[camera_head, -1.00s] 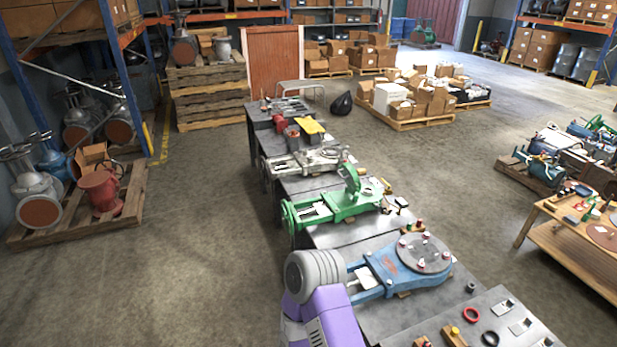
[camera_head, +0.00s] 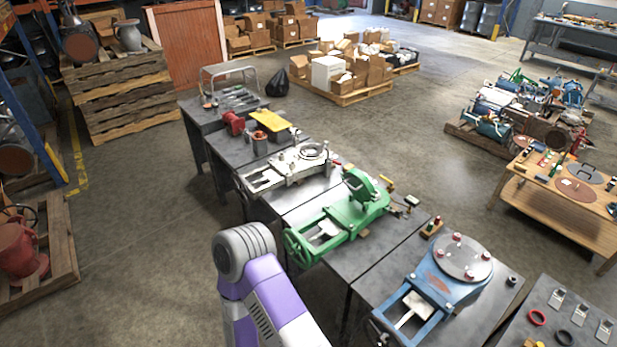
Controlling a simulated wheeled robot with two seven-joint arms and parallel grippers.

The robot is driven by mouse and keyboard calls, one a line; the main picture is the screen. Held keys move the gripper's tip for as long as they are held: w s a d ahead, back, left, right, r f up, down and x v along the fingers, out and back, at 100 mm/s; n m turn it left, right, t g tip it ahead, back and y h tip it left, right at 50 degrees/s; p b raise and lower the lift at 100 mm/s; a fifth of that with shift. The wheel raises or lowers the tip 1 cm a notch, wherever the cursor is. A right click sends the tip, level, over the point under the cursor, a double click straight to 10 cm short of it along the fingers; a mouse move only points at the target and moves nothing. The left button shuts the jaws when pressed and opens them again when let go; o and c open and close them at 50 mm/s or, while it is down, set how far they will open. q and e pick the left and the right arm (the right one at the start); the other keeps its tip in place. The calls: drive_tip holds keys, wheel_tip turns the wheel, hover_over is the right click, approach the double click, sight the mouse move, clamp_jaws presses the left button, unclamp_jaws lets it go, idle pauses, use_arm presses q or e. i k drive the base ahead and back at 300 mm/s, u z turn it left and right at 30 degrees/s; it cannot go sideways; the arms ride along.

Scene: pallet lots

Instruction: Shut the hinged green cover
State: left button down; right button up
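The green valve body (camera_head: 335,226) lies on the dark workbench row in the middle of the view, its handwheel toward the lower left. Its green cover (camera_head: 362,187) stands raised and tilted at the far right end of the body, so it is open. One of my arms, purple with a grey rounded joint (camera_head: 244,250), rises from the bottom centre, in front of and left of the green valve. It appears apart from the valve. Neither gripper shows in this view.
A blue valve (camera_head: 432,289) with a round plate lies to the right on the bench, and a pale grey valve (camera_head: 290,171) lies behind the green one. A wooden table (camera_head: 560,218) stands at right. Open concrete floor (camera_head: 150,235) lies left of the benches.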

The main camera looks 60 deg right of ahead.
sight(362, 189)
drive_tip(key=i, duration=1.55)
drive_tip(key=z, duration=3.8)
